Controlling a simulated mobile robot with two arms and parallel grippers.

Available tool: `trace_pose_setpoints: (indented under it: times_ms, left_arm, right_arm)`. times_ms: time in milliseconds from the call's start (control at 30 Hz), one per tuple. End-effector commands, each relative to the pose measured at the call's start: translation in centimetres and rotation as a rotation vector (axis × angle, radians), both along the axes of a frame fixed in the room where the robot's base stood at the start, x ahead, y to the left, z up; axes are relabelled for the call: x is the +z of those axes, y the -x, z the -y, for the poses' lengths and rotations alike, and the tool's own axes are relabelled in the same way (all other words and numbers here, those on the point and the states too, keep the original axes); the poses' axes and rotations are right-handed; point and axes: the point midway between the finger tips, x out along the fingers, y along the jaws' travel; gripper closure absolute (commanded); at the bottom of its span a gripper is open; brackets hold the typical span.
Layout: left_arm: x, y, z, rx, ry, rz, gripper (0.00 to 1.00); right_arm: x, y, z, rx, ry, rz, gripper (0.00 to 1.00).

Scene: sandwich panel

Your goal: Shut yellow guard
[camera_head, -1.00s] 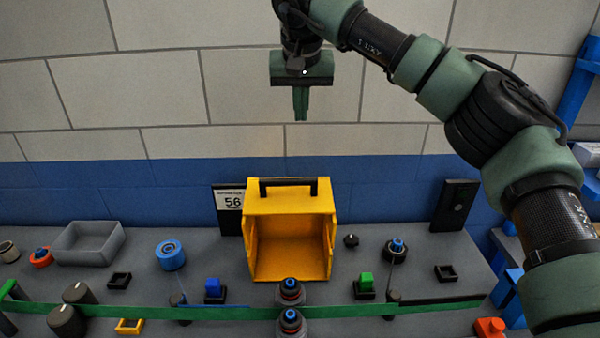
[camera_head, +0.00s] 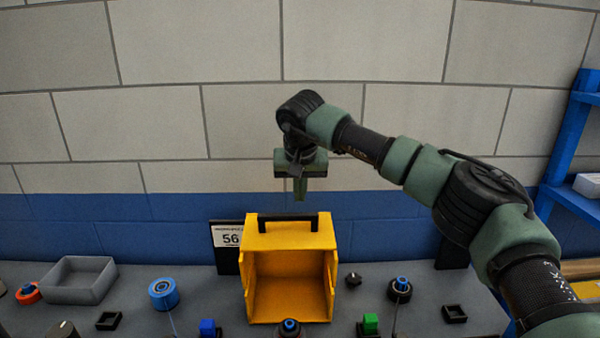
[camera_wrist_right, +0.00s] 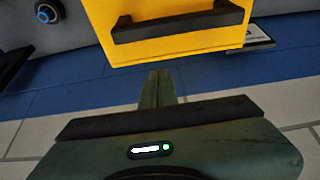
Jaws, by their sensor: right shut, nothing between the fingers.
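The yellow guard (camera_head: 290,240) is a box-like hood on the grey bench. Its front is open toward me, showing its hollow inside, and a black handle (camera_head: 287,222) runs along its top. In the right wrist view the guard (camera_wrist_right: 165,45) and its handle (camera_wrist_right: 180,24) lie just beyond my fingers. My right gripper (camera_head: 300,190) hangs pointing down above and behind the guard's handle, apart from it. Its fingers (camera_wrist_right: 160,85) are shut with nothing between them. My left gripper is not in view.
A grey tray (camera_head: 82,281) and a blue spool (camera_head: 163,293) are left of the guard. A sign reading 56 (camera_head: 229,238) stands behind it. Green (camera_head: 371,322) and blue (camera_head: 207,326) blocks sit near the front. A blue shelf (camera_head: 572,160) is at the right.

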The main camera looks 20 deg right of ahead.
Motion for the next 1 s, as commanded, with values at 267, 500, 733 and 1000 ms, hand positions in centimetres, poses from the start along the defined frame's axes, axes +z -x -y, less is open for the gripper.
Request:
trace_pose_setpoints:
  times_ms: [267, 500, 733, 1000]
  left_arm:
    - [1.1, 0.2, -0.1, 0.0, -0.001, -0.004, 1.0]
    - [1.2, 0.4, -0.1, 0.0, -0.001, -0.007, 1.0]
    - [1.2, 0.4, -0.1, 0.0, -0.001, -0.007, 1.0]
    - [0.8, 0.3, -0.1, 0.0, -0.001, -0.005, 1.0]
  right_arm:
    - [-0.4, 2.8, -0.8, 0.003, 0.0, 0.0, 1.0]
    - [-0.6, 3.7, -1.1, 0.001, 0.0, 0.0, 1.0]
    - [-0.6, 3.7, -1.1, 0.0, 0.0, 0.0, 1.0]
    - [-0.6, 3.4, -1.0, 0.0, 0.006, 0.02, 1.0]
